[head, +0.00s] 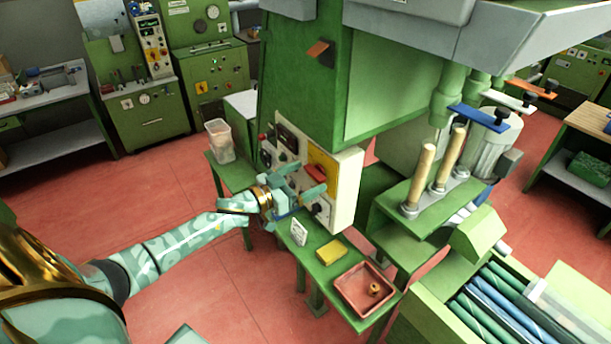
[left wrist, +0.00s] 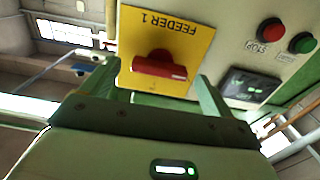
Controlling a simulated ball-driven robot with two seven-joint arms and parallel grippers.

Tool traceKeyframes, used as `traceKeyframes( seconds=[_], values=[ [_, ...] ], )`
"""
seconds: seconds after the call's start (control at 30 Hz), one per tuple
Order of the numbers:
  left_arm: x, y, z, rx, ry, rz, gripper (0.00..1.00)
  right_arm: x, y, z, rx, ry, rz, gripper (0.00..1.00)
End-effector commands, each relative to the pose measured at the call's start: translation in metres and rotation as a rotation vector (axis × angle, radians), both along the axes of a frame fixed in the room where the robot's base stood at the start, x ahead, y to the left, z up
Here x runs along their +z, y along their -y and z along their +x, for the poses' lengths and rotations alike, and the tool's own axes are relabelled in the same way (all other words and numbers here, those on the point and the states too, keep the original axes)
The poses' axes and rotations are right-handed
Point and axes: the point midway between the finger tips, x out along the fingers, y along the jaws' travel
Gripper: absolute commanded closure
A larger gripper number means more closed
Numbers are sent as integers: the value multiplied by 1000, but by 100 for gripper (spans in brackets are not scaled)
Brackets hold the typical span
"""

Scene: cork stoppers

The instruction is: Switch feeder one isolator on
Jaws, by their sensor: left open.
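The feeder one isolator is a red rotary handle (left wrist: 160,65) on a yellow plate (left wrist: 190,45), whose label FEEDER 1 appears upside down in the left wrist view. The handle's bar lies roughly parallel to the lettering. In the head view the handle (head: 315,173) shows on the yellow plate (head: 322,158) of a pale control panel (head: 346,190). My left gripper (head: 304,176) is open in front of the panel. In the left wrist view its fingers (left wrist: 160,76) stand on either side of the handle. I cannot tell whether they touch it. My right gripper is out of view.
A red button (left wrist: 271,30), a green button (left wrist: 302,42) and a dark meter (left wrist: 250,85) sit beside the plate. Below the panel, the green bench holds a white card (head: 299,232), a yellow block (head: 331,252) and a red tray (head: 354,287). A clear bin (head: 220,141) stands behind.

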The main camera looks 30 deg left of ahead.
Motion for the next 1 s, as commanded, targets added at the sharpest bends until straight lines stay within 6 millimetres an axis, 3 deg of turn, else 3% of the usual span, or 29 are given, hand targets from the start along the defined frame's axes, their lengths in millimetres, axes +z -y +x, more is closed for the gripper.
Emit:
traceKeyframes(
  seconds=[0.37,0.53,1.0],
  values=[
    [0,3,7,0,-1,1,13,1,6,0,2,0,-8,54],
    [0,3,7,0,-1,1,57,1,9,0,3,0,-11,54],
    [-1,3,7,-1,31,77,57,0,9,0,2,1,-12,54]
  ],
)
